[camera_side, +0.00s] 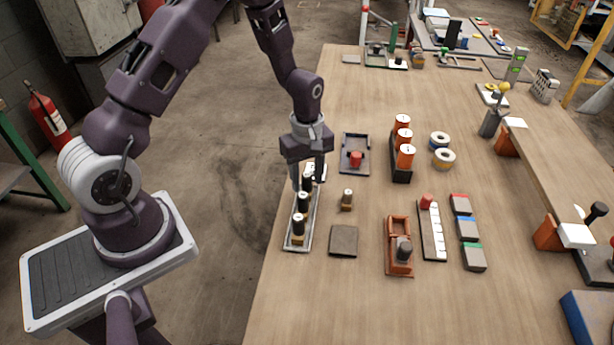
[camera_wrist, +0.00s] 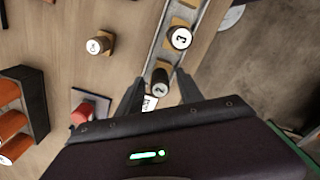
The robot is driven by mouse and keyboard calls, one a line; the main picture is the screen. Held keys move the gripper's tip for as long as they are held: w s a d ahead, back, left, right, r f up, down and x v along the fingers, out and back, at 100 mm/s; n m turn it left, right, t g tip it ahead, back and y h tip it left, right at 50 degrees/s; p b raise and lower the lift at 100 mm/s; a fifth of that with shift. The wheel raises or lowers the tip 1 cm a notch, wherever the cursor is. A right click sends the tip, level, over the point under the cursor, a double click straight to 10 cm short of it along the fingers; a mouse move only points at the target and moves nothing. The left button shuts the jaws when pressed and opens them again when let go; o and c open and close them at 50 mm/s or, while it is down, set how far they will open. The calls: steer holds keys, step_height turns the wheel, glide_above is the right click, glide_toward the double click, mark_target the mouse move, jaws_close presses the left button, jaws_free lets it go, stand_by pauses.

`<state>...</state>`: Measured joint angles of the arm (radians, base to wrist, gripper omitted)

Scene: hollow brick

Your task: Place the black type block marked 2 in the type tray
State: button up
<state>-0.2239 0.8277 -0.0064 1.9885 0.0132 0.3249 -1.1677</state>
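The black type block marked 2 (camera_wrist: 160,80) stands between my gripper's fingers, in line with the narrow metal type tray (camera_wrist: 157,50). In the side view this block (camera_side: 307,184) is at the far part of the type tray (camera_side: 289,245), partly hidden by the fingers. My gripper (camera_side: 308,182) points down over the tray. Its fingers (camera_wrist: 159,82) look apart, with a gap on each side of the block. The black block marked 3 (camera_wrist: 180,38) stands in the tray beside block 2. Another black block (camera_side: 299,222) stands at the tray's near end.
A dark block with a pale top (camera_side: 347,197) stands right of the tray.

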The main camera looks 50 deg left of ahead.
step_height(320, 180, up, 12)
step_height(320, 180, up, 10)
steer(key=m+t, duration=0.2)
steer(key=m, duration=0.3)
glide_above(307, 175)
steer(key=s+d, duration=0.3)
steer(key=s, duration=0.2)
steer(key=s+d+r+m+t, duration=0.1)
steer(key=s+d+r+m, duration=0.1)
steer(key=s+m, duration=0.3)
steer(key=s+d+r+m+t, duration=0.2)
steer(key=s+r+m, duration=0.3)
steer(key=s, duration=0.7)
steer(key=shift+s+d+m+t, duration=0.2)
steer(key=shift+d+m+t, duration=0.15)
steer(key=shift+d, duration=0.2)
